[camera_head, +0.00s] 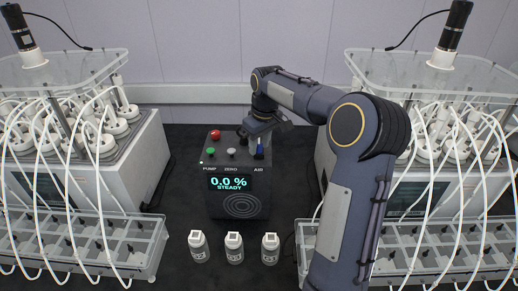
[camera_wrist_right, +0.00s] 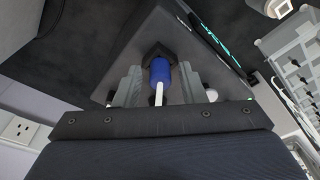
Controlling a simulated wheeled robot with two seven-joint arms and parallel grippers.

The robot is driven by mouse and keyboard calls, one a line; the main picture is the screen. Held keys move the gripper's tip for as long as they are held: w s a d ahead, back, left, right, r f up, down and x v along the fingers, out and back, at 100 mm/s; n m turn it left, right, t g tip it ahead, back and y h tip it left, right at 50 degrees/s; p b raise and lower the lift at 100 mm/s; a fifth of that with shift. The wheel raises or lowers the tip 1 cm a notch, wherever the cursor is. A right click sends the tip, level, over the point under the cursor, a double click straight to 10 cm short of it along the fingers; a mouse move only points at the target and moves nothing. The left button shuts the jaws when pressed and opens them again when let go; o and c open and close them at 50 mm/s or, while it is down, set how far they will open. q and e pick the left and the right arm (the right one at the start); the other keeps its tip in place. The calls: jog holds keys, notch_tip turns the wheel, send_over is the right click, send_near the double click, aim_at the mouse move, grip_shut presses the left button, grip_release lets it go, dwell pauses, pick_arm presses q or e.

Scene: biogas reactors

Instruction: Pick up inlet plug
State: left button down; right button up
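The inlet plug appears to be the blue plug (camera_wrist_right: 159,71) with a white stem in the right wrist view. It sits at a dark fitting on the black analyser box. In the head view a small blue part (camera_head: 260,152) shows at the top right of the analyser (camera_head: 225,203), partly hidden by my gripper. My right gripper (camera_head: 257,138) is over the analyser's top. In the wrist view its two grey fingers (camera_wrist_right: 160,76) stand either side of the plug, with visible gaps. My left gripper is not in view.
The analyser has a red button (camera_head: 215,134) and a screen reading 0.0 % STEADY. Three white bottles (camera_head: 234,248) stand in front of it. Reactor units with tubes (camera_head: 95,165) flank it on both sides, with clear racks (camera_head: 85,245) in front. Dark table lies bare between.

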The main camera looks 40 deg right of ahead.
grip_shut()
jog(key=shift+r, duration=0.15)
